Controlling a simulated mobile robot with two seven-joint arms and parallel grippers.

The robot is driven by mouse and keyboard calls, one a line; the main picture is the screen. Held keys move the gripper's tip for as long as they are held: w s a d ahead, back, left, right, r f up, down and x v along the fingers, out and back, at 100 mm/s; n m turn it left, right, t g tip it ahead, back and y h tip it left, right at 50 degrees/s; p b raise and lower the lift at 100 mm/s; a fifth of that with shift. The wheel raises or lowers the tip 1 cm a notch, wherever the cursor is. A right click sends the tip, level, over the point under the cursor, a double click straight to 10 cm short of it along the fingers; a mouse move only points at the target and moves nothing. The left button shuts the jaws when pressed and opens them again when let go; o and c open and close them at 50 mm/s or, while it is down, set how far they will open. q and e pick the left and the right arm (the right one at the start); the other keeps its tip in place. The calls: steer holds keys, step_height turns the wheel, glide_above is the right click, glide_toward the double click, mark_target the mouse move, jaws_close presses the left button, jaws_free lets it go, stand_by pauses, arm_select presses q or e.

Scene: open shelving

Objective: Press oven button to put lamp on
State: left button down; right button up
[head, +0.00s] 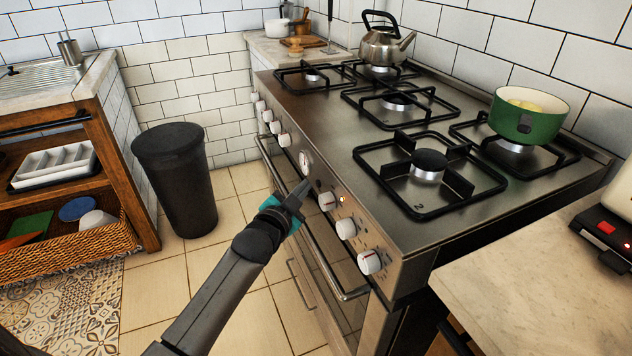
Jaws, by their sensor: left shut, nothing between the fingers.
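The steel oven and stove (330,130) stands against the right wall, its front panel carrying several white knobs such as the near one (369,262). My left gripper (303,186) is shut and empty. Its tip is at the front panel, between the round dial (304,160) and a white knob (327,201). A small dark spot, possibly a button, shows beside the tip; I cannot tell whether the tip touches it. A small lit spot (341,199) shows on the panel. The oven door handle (310,220) runs below. My right gripper is out of view.
A green pot (528,116) and a kettle (384,45) stand on the burners. A black bin (178,180) stands on the floor at left, near a wooden shelf unit (128,175). The floor between the bin and oven is clear. A counter (520,270) borders the oven at right.

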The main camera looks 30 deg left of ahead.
arm_select(q)
steer(key=s+a+p, duration=0.3)
steer(key=s+a, duration=0.1)
steer(key=shift+s, duration=0.3)
stand_by(0.4)
